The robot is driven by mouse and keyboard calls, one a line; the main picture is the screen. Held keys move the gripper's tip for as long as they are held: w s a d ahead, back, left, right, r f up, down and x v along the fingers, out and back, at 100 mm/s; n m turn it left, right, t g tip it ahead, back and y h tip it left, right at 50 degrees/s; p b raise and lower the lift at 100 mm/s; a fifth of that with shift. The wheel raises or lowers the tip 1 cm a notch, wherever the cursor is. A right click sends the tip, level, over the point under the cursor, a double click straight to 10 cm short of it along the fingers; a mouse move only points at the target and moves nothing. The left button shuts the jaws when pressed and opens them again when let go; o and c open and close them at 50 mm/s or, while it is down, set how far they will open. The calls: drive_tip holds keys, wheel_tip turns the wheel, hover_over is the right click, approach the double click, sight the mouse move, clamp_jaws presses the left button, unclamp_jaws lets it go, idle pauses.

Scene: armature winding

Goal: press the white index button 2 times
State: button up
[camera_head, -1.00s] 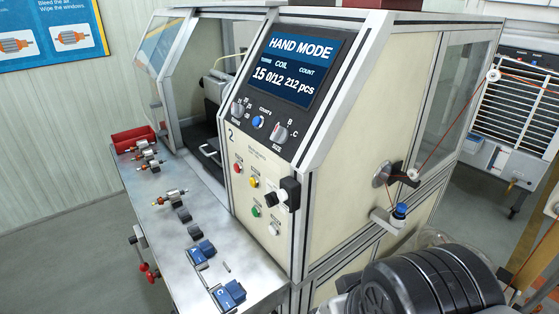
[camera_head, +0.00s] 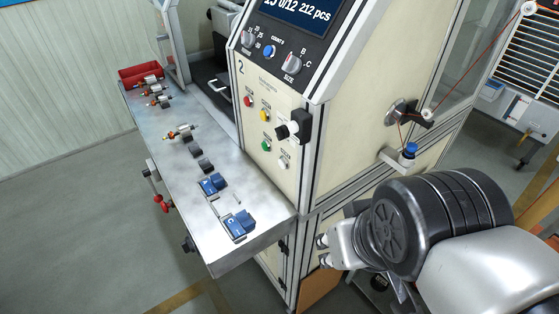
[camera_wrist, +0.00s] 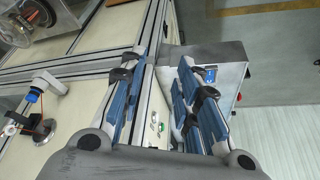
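The white index button (camera_head: 283,162) is the lowest right button on the front panel of the winding machine. It sits to the lower right of the green button (camera_head: 266,145). My arm is at the lower right in the head view, apart from the panel; the gripper fingers are not clearly visible there. In the wrist view my gripper (camera_wrist: 165,95) has its blue and black fingers apart, with nothing held between them. A small green button (camera_wrist: 154,117) shows between the fingers, with a pale spot beside it that may be the white button.
Red (camera_head: 248,101) and yellow (camera_head: 265,116) buttons are above. A metal shelf (camera_head: 225,255) holds armatures and blue blocks. The wire guide with a blue cap (camera_head: 410,150) projects from the side wall.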

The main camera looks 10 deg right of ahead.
drive_tip(key=shift+c, duration=0.4)
clamp_jaws()
idle(1.2)
